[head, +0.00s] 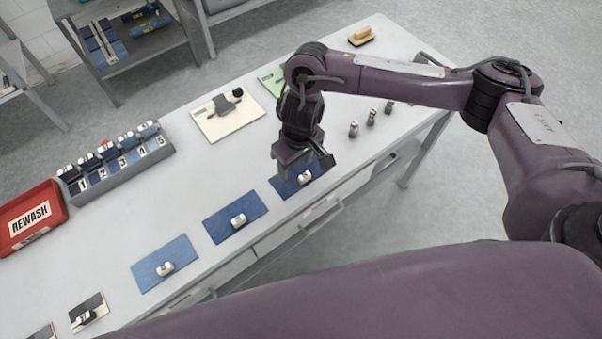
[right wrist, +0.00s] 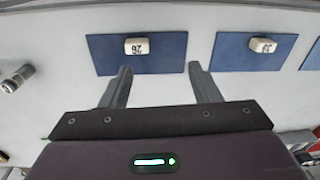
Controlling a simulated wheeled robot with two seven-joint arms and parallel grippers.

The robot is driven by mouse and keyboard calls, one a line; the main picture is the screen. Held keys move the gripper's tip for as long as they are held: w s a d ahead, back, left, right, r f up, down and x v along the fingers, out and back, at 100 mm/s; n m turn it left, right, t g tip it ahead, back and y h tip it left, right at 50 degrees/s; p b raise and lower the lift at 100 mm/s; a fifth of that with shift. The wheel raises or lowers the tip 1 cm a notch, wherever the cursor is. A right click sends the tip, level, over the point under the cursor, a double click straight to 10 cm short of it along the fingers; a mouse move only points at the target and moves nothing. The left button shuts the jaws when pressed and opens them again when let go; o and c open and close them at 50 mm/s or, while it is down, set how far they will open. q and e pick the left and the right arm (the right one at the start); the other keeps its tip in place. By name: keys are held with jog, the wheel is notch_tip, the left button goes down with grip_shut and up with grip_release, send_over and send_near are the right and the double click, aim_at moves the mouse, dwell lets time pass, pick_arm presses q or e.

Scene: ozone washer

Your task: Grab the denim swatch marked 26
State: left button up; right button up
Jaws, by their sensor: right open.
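Three blue denim swatches lie in a row along the table's front edge, each with a small white tag block on top. The darkest swatch (head: 284,188) is under my right gripper (head: 304,167), which partly hides it. The middle swatch (head: 222,232) and the lighter swatch (head: 150,274) are to its left. In the right wrist view, my open, empty gripper (right wrist: 160,70) points at the near edge of the darkest swatch (right wrist: 105,57). Its tag (right wrist: 137,46) carries upside-down digits that look like 26, though small. Another swatch (right wrist: 232,58) lies to the right; its number is unclear. My left gripper is not in view.
A grey numbered rack (head: 120,170) and a red REWASH tray (head: 55,222) stand at the left. A cream board (head: 213,128) lies behind the swatches. Small metal cylinders (head: 371,117) stand right of my gripper. A brush (head: 361,37) lies at the far end. The table's middle is clear.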

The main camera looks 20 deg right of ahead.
aim_at(305, 175)
jog(key=shift+w+d+r+m+h, duration=0.1)
jog(key=shift+d+r+m+h, duration=0.1)
jog(key=shift+d, duration=0.4)
jog(key=shift+w+d+r+m+h, duration=0.1)
jog(key=shift+d+m+h, duration=0.1)
jog(key=shift+d, duration=0.35)
jog(key=shift+d+f, duration=0.2)
jog(key=shift+d, duration=0.1)
jog(key=f, duration=0.2)
jog(key=f+b, duration=0.1)
jog(key=f, duration=0.1)
jog(key=f+b, duration=0.1)
jog(key=f, duration=0.2)
jog(key=shift+w+a+f, duration=0.1)
jog(key=shift+w, duration=0.15)
jog(key=c, duration=1.1)
jog(key=shift+o, duration=0.2)
